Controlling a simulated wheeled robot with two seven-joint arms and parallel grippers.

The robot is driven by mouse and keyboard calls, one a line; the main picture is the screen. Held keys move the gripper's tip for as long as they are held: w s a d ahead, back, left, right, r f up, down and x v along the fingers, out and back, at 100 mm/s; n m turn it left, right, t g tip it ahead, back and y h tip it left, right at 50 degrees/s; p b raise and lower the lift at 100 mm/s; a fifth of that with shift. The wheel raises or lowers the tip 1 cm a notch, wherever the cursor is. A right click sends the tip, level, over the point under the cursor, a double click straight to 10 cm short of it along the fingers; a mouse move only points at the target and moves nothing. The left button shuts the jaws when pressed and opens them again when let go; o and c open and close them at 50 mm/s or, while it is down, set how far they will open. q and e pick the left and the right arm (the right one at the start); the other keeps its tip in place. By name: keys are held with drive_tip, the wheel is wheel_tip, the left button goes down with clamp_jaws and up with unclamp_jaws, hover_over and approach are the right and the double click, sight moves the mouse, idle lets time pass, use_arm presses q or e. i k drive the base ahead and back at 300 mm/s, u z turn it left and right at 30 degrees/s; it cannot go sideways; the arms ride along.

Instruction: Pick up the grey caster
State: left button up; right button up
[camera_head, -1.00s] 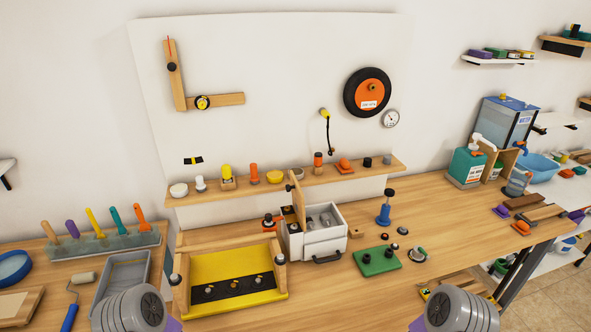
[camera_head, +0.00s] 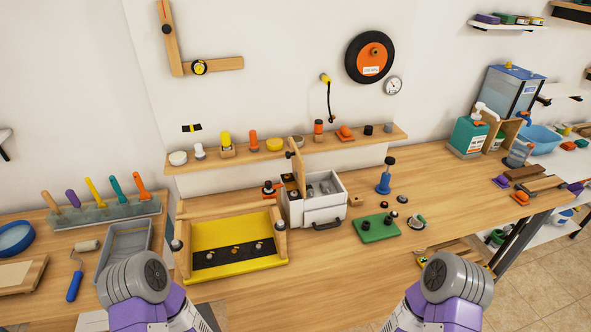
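A small grey and whitish piece (camera_head: 417,221) on the table, just right of the green plate, may be the grey caster; it is too small to be sure. Other small grey parts sit in the open white box (camera_head: 325,214), partly hidden by its walls. Neither of my grippers is in view. Only purple and grey links of my two arms show at the bottom left and bottom right, well in front of these things.
A yellow tray in a wooden frame (camera_head: 237,266) stands left of the white box. The green plate (camera_head: 377,229) and a blue post (camera_head: 384,177) are to its right. A shelf (camera_head: 290,152) with several small parts runs behind.

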sight(324, 186)
drive_tip(key=z, duration=2.1)
drive_tip(key=i, duration=1.35)
drive_tip(key=u, duration=2.85)
